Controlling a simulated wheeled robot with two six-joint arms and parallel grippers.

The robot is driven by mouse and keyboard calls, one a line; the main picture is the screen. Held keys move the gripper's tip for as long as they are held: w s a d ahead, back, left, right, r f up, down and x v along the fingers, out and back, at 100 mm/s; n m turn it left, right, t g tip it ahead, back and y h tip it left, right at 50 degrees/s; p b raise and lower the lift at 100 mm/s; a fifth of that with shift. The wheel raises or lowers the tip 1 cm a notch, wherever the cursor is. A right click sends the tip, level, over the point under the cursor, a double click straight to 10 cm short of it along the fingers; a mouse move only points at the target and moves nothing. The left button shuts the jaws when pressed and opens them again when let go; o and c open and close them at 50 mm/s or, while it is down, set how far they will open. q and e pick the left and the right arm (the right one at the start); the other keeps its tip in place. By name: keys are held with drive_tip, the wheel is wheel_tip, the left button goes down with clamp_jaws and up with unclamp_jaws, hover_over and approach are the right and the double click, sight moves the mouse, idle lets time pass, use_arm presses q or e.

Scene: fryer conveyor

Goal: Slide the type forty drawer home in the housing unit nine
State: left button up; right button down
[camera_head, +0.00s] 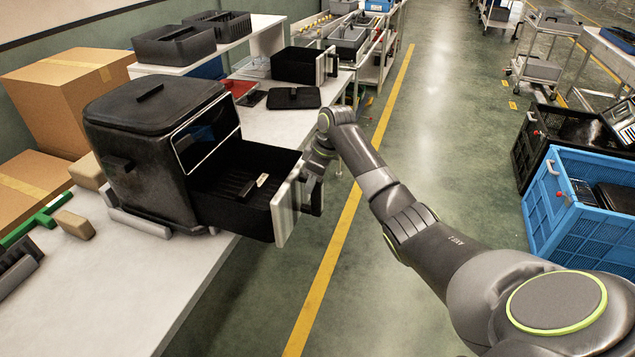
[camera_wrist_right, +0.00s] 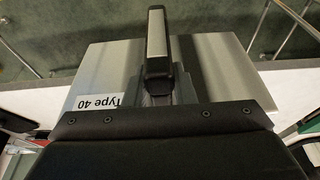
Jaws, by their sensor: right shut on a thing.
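The housing (camera_head: 140,150) is a dark, rounded fryer body on the white table at the left in the head view. Its black drawer (camera_head: 235,212) is pulled well out of the front opening, toward the aisle. The drawer's silver front panel (camera_head: 285,212) faces right. In the right wrist view the panel carries a white "Type 40" label (camera_wrist_right: 100,103), upside down. My right gripper (camera_head: 314,180) is shut on the drawer's handle (camera_wrist_right: 157,50) at the outer side of the panel. Its fingertips are hard to make out. My left gripper is out of view. No unit number is readable.
Another drawer (camera_head: 296,66) and a black lid (camera_head: 293,98) lie farther back on the table (camera_head: 95,290). Cardboard boxes (camera_head: 70,95) stand behind the housing. A blue crate (camera_head: 585,225) stands at right. The aisle floor beside the drawer is free.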

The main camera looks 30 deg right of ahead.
sight(298, 170)
drive_tip(key=shift+w+a+r+b, duration=0.1)
drive_tip(key=shift+w+a+b, duration=0.25)
drive_tip(key=shift+w+a, duration=0.5)
drive_tip(key=shift+w+a+r+b, duration=0.1)
drive_tip(key=shift+w+a+b, duration=0.2)
drive_tip(key=shift+w+a, duration=0.45)
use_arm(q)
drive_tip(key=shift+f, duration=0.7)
use_arm(e)
drive_tip(key=shift+w+d, duration=0.15)
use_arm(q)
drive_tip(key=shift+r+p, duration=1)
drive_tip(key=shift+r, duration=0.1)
